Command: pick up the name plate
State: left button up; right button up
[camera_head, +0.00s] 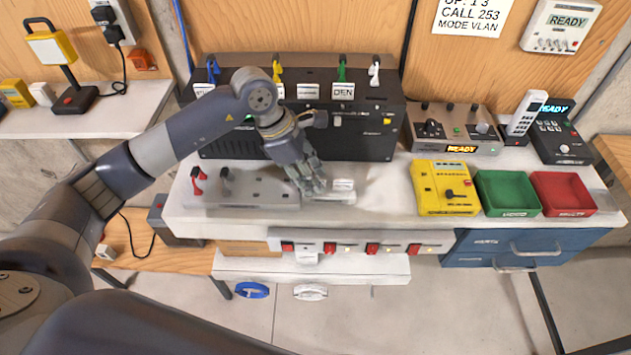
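A small white plate (344,184), likely the name plate, lies on the white bench top, just right of my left gripper's fingertips. Its lettering is too small to read. My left gripper (316,189) reaches down to the bench at the right end of a grey plate with levers (240,190). A pale flat piece (336,197) shows by the fingertips, partly hidden by them. I cannot tell whether the fingers are open or touch the white plate. My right gripper is not in view.
A black panel box (350,132) with coloured levers and white labels stands behind the gripper. To the right are a yellow device (444,188), a green bin (507,193) and a red bin (562,193). Red switches line the strip (350,246) under the bench edge.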

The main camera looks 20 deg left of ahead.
pick_arm(q)
grip_shut()
jog(key=shift+r, duration=0.1)
jog(key=shift+r+b, duration=0.45)
notch_tip(320, 180, up, 2)
jog(key=shift+w+r+b, duration=0.1)
jog(key=shift+r+b, duration=0.1)
jog(key=shift+b, duration=0.6)
jog(key=s+a+r+b, duration=0.1)
jog(key=s+b, duration=0.4)
jog(key=s, duration=1.1)
jog(key=shift+a+r, duration=0.25)
jog(key=shift+a, duration=0.4)
